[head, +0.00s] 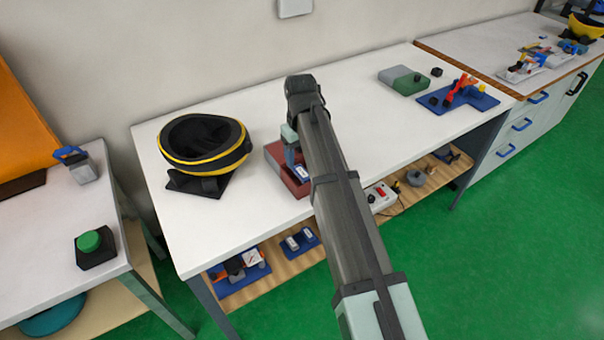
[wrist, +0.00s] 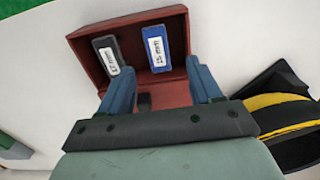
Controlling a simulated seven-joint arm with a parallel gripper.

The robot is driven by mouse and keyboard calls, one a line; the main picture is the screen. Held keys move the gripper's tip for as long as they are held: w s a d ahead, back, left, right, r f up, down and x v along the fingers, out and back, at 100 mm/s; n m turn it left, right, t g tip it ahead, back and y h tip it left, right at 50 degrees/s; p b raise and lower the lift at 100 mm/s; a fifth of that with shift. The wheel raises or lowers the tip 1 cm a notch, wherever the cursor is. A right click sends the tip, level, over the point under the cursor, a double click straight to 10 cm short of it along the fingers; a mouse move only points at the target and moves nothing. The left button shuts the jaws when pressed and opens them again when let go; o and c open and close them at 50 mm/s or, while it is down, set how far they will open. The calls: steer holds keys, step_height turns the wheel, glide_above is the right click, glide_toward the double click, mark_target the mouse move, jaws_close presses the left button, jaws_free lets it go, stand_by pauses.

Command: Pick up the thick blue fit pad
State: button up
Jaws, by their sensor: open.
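The blue fit pad (wrist: 176,35) has a white label and lies in a dark red open tray (wrist: 85,47). A dark grey pad (wrist: 98,44), also labelled, lies beside it on the left in the wrist view. My gripper (wrist: 159,66) is open and empty. Its blue fingers point into the tray, with their tips just short of the blue pad, one toward each side.
A black and yellow round holder (head: 205,145) stands left of the tray, and close on the right in the wrist view (wrist: 275,115). A grey-green block (head: 403,80) and a blue board with tools (head: 458,97) lie farther right. The table between is clear.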

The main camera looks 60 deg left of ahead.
mark_target(302, 172)
steer(key=shift+w+f, duration=0.15)
steer(key=shift+f, duration=2.65)
steer(key=shift+c, duration=0.5)
steer(key=c, duration=0.7)
steer(key=shift+r, duration=0.15)
